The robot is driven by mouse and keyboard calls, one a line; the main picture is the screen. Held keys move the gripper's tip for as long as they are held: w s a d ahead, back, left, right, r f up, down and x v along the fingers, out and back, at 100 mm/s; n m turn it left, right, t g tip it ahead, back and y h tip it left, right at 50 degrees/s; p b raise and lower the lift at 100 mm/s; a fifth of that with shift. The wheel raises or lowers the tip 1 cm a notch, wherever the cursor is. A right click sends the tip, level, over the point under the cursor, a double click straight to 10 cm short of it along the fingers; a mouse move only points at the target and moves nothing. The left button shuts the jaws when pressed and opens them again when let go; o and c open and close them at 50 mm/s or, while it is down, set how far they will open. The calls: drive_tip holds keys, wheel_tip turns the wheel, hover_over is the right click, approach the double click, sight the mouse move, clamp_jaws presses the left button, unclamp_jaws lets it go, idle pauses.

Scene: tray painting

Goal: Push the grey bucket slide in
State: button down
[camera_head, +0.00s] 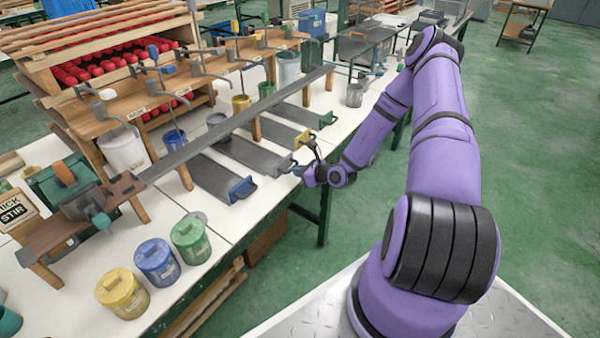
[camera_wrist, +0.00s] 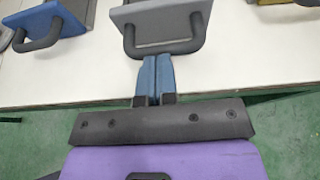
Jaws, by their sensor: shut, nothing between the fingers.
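The grey bucket slide is a long dark board with a grey front plate and loop handle (camera_head: 284,165). It sticks out under the long rail toward the table's front edge, between the blue and yellow slides. Its grey front plate and dark handle fill the top middle of the wrist view (camera_wrist: 160,28). My gripper (camera_head: 301,170) is at the table's front edge, right by this handle. In the wrist view its blue fingers (camera_wrist: 157,60) are shut and empty, with the tips at the handle's middle bar. I cannot tell whether they touch it.
The blue-fronted slide (camera_head: 242,187) sticks out to the left. The yellow-fronted (camera_head: 303,138) and green-fronted (camera_head: 327,119) slides lie to the right. Yellow (camera_head: 122,294), blue (camera_head: 157,262) and green (camera_head: 190,240) lidded pots stand at the near left. The floor beyond the table edge is clear.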

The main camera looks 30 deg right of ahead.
sight(284, 165)
drive_tip(key=w, duration=0.2)
drive_tip(key=w+a, duration=0.1)
drive_tip(key=shift+w+a, duration=0.2)
drive_tip(key=shift+w, duration=0.2)
drive_tip(key=shift+w+r, duration=0.1)
drive_tip(key=shift+w, duration=0.15)
drive_tip(key=shift+a, duration=0.1)
